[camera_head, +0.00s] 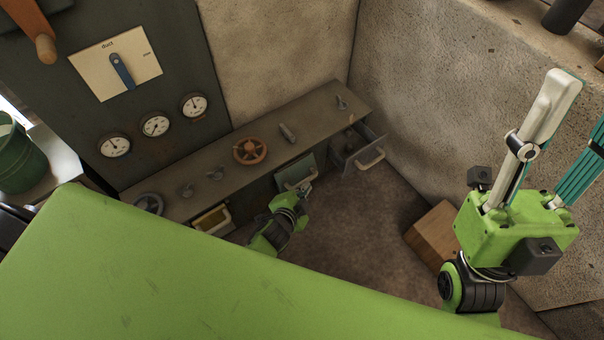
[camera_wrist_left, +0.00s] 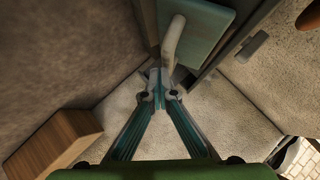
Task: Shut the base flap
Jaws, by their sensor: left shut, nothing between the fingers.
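The base flap (camera_head: 293,168) is a small teal panel with a pale bar handle, low on the front of the grey bench. It appears tilted out from the bench front, with dark gaps beside it. In the left wrist view the flap (camera_wrist_left: 205,32) and its curved handle (camera_wrist_left: 172,42) fill the top middle. My left gripper (camera_head: 304,190) is shut and empty at the flap's lower front. Its fingertips (camera_wrist_left: 158,88) are just below the handle's end; I cannot tell whether they touch. My right gripper (camera_head: 555,130) is raised at the right, its tips partly out of frame.
A drawer (camera_head: 357,156) stands open right of the flap. A yellow-framed opening (camera_head: 212,218) is to its left. Valve wheels and levers sit on the bench top (camera_head: 318,112). A wooden box (camera_head: 432,236) stands on the floor at right. A green surface (camera_head: 150,270) fills the foreground.

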